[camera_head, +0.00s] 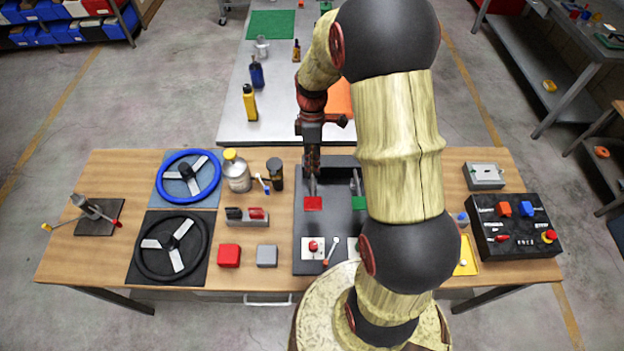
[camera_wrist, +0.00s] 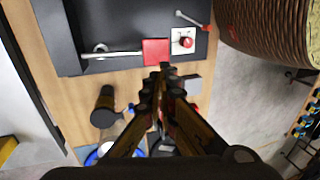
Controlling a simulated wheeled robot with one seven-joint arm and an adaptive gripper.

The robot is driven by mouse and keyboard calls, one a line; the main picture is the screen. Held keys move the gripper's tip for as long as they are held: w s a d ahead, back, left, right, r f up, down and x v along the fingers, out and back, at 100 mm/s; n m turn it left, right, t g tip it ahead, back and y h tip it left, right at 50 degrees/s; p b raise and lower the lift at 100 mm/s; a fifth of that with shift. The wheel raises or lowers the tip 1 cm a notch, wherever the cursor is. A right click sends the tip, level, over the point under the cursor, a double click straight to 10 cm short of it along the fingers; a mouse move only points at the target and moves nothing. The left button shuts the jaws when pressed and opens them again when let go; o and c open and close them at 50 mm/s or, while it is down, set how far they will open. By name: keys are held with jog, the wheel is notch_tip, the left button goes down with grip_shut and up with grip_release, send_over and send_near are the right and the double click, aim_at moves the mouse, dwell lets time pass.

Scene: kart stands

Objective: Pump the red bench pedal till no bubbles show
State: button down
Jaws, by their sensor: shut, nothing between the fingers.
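The red bench pedal (camera_head: 313,203) sits on a dark bench unit (camera_head: 285,240) near the middle of the table. In the wrist view the red pedal (camera_wrist: 156,51) shows as a square pad on a metal rod, just beyond my fingertips. My gripper (camera_head: 311,187) points down above or close to the pedal; it is shut and empty, and its fingertips (camera_wrist: 162,72) come together near the pad's edge. I cannot tell if they touch it. A green pedal (camera_head: 359,203) is to the right, partly hidden by my arm. No bubbles can be made out.
Two steering wheels (camera_head: 188,177) lie at the left. Red (camera_head: 229,255) and grey blocks (camera_head: 267,256) lie at the front. A black switch box (camera_head: 515,226) is at the right.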

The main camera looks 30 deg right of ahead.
aim_at(312, 204)
jog(key=p+x, duration=0.1)
jog(key=x, duration=1.1)
jog(key=shift+s+a+f, duration=0.1)
jog(key=shift+s+f, duration=0.05)
jog(key=shift+f, duration=0.3)
jog(key=shift+f, duration=0.1)
